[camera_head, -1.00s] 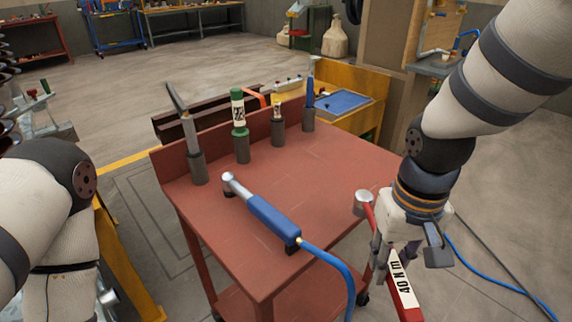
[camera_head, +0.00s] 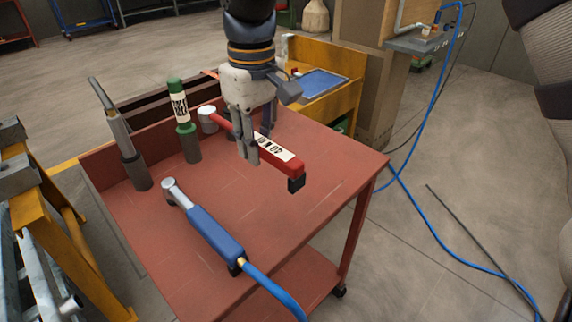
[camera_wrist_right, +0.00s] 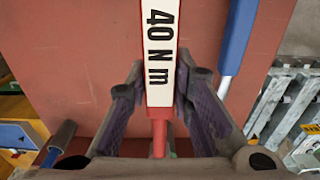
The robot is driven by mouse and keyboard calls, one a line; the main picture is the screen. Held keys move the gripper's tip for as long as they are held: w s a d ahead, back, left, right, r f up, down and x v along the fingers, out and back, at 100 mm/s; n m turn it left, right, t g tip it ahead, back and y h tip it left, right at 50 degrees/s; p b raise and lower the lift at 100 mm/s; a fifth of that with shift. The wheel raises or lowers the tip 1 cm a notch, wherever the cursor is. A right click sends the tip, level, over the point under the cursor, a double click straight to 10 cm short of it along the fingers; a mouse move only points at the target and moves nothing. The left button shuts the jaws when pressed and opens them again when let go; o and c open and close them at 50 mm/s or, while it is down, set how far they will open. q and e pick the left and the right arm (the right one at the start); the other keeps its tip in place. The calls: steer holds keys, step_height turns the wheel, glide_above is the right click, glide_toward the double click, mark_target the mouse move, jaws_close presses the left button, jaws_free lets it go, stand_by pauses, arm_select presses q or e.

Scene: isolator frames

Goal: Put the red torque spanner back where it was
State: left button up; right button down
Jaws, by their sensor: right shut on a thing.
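The red torque spanner (camera_head: 292,165) has a silver head, a white label and a black end. My right gripper (camera_head: 248,158) is shut on its shaft and holds it over the red cart top (camera_head: 310,205). The spanner lies across the cart, head towards the back edge, black end towards the front right. In the right wrist view the spanner (camera_wrist_right: 160,50), labelled 40 N m, runs between the fingers of the right gripper (camera_wrist_right: 160,98). Grey holders stand along the cart's back edge; those behind the gripper are mostly hidden. My left gripper is out of view.
A blue spanner (camera_head: 215,235) with a blue hose lies on the cart's front left. A grey tool (camera_head: 112,112) and a green-and-white tool (camera_head: 180,105) stand upright in back-edge holders. A yellow bench with a blue tray (camera_head: 318,82) is behind. The cart's right part is clear.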

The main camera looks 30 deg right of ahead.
steer(key=w+d+f, duration=0.1)
steer(key=d+f, duration=0.1)
steer(key=d, duration=0.1)
steer(key=w+d+f, duration=0.1)
steer(key=d+f, duration=0.2)
steer(key=w+d+f+b, duration=0.1)
steer(key=w+d+f, duration=0.1)
steer(key=d+f, duration=0.1)
steer(key=shift+w+d+f, duration=0.1)
steer(key=shift+d, duration=0.2)
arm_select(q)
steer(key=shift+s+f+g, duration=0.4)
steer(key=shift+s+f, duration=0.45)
arm_select(e)
steer(key=shift+w+d+f, duration=0.1)
steer(key=shift+d+f, duration=0.05)
steer(key=shift+f, duration=0.75)
steer(key=shift+d+f, duration=0.15)
steer(key=shift+f, duration=0.75)
steer(key=shift+f, duration=0.15)
steer(key=c, duration=1.4)
jaws_free()
